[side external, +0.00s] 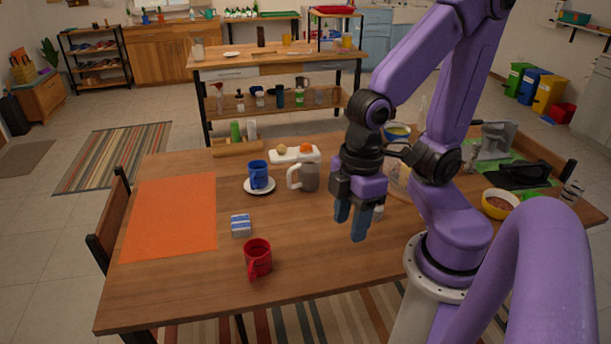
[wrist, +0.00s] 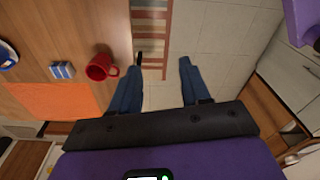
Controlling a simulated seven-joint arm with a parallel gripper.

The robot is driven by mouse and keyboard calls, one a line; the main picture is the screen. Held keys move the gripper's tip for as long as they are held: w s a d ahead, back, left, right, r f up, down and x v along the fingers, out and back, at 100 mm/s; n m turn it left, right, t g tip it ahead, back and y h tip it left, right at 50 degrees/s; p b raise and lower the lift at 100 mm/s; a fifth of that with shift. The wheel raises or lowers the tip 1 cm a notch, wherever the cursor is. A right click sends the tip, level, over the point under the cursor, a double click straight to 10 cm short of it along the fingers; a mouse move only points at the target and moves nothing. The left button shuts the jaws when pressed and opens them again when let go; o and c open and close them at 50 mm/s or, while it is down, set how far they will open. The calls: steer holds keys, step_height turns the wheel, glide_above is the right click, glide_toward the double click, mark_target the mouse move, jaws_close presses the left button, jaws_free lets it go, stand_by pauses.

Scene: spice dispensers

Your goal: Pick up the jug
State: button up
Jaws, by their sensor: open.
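A grey vessel with a large pale handle on its left, which looks like the jug (side external: 310,177), stands upright on the wooden table in the side external view. It stands to the left of my gripper (side external: 351,222) and apart from it. My gripper is open and empty, with its blue fingers pointing down above the table. In the wrist view, my gripper (wrist: 162,68) has nothing between its fingers, and floor and rug show beyond the table edge. The jug is not visible in the wrist view. A clear glass vessel (side external: 397,183) is partly hidden behind my arm.
A red mug (side external: 258,258) stands near the front edge, with a blue-and-white box (side external: 241,225) behind it. A blue mug (side external: 258,175) sits on a saucer (side external: 250,188) left of the jug. A white tray (side external: 282,156) lies behind; an orange mat (side external: 170,218) lies left.

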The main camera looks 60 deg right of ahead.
steer(key=w+a+f+m+t+y, duration=0.1)
steer(key=w+f+m+t, duration=0.1)
steer(key=w+f+m, duration=0.4)
steer(key=w+a+f+m+t+y, duration=0.15)
steer(key=w+f, duration=0.25)
steer(key=w, duration=0.4)
steer(key=m+t+h, duration=0.7)
steer(key=m, duration=0.2)
glide_toward(290, 176)
steer(key=s+a, duration=0.2)
steer(key=a, duration=0.9)
steer(key=s+d+m+h, duration=0.1)
steer(key=s+d+h, duration=0.15)
steer(key=d, duration=0.45)
steer(key=shift+t+h, duration=0.3)
steer(key=shift+t, duration=0.15)
steer(key=shift+x, duration=9)
steer(key=shift+a+r, duration=0.1)
steer(key=shift+a, duration=0.05)
steer(key=shift+w, duration=0.1)
jaws_close()
